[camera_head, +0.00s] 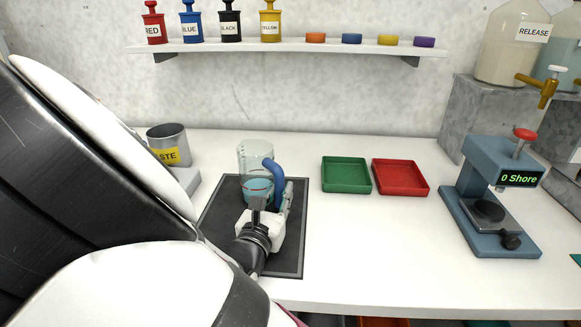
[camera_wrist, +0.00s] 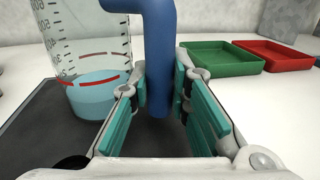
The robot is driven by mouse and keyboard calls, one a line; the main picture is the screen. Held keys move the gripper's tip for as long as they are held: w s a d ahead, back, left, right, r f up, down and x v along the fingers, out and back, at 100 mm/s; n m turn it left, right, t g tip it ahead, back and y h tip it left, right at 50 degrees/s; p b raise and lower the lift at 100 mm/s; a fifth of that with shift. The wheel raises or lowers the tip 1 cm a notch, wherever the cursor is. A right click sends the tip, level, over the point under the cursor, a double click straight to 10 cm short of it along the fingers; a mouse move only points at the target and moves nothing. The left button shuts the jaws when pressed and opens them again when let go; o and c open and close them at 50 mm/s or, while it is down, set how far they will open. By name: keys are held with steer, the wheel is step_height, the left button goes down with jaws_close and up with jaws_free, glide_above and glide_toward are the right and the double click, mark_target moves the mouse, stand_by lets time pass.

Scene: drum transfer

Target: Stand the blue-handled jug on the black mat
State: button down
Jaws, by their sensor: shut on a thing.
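The clear jug (camera_head: 256,160) with the blue handle (camera_head: 276,171) stands upright over the black mat (camera_head: 290,240) and holds some blue liquid. My gripper (camera_head: 272,192) is shut on the blue handle. In the wrist view the handle (camera_wrist: 160,60) is between the teal finger pads of my gripper (camera_wrist: 165,100), and the jug (camera_wrist: 92,60) is to the left. Its base looks to be at the mat (camera_wrist: 40,130), but I cannot tell whether it touches. Part of the jug's lower front is hidden behind my gripper in the head view.
A green tray (camera_head: 346,189) and a red tray (camera_head: 400,191) lie right of the mat. A grey waste cup (camera_head: 168,137) stands at the left. A blue Shore tester (camera_head: 490,175) stands at the right. A shelf (camera_head: 300,47) with bottles runs along the wall. The front right counter is clear.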

steer(key=shift+f, duration=0.1)
steer(key=c, duration=1.5)
jaws_free()
steer(key=shift+r, duration=0.2)
steer(key=p+v, duration=0.1)
steer(key=v, duration=1.1)
